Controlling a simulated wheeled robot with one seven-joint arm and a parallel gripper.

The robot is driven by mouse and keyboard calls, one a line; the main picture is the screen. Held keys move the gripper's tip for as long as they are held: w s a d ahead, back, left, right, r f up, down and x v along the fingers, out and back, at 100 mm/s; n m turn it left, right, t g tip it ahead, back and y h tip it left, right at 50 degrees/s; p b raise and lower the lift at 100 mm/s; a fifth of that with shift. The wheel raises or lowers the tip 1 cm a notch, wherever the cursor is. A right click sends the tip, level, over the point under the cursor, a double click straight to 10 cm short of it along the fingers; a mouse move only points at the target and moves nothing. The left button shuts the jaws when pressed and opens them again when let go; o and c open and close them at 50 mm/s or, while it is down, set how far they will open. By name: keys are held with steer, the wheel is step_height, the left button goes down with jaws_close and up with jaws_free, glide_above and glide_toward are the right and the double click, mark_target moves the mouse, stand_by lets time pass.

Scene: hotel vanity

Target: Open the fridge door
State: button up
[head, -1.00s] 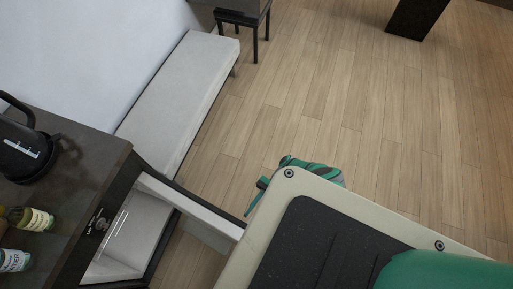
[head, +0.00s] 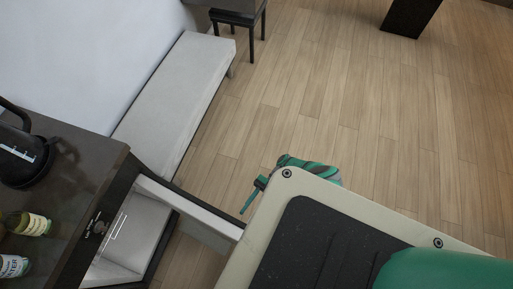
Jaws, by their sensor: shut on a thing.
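The fridge (head: 128,236) is built into the dark cabinet at the lower left. Its door (head: 192,209) stands open, swung out from the cabinet towards the right, and the pale interior shows. My green gripper (head: 246,205) is at the door's outer right end, with its thin finger pointing down and left. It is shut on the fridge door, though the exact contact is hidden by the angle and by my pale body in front.
On the dark counter (head: 82,160) stand a black kettle (head: 28,160) and small bottles (head: 28,223). A grey bench (head: 180,95) runs along the wall behind the cabinet. Wood floor (head: 340,90) is clear beyond my body. Dark furniture legs stand at the top.

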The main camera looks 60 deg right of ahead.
steer(key=shift+w+r, duration=0.1)
steer(key=shift+w, duration=0.05)
steer(key=s+a+r, duration=0.9)
steer(key=s+r, duration=0.1)
steer(key=r, duration=0.2)
steer(key=shift+s+a+r, duration=0.2)
steer(key=shift+s+r, duration=0.15)
steer(key=shift+r, duration=0.05)
steer(key=shift+c, duration=0.3)
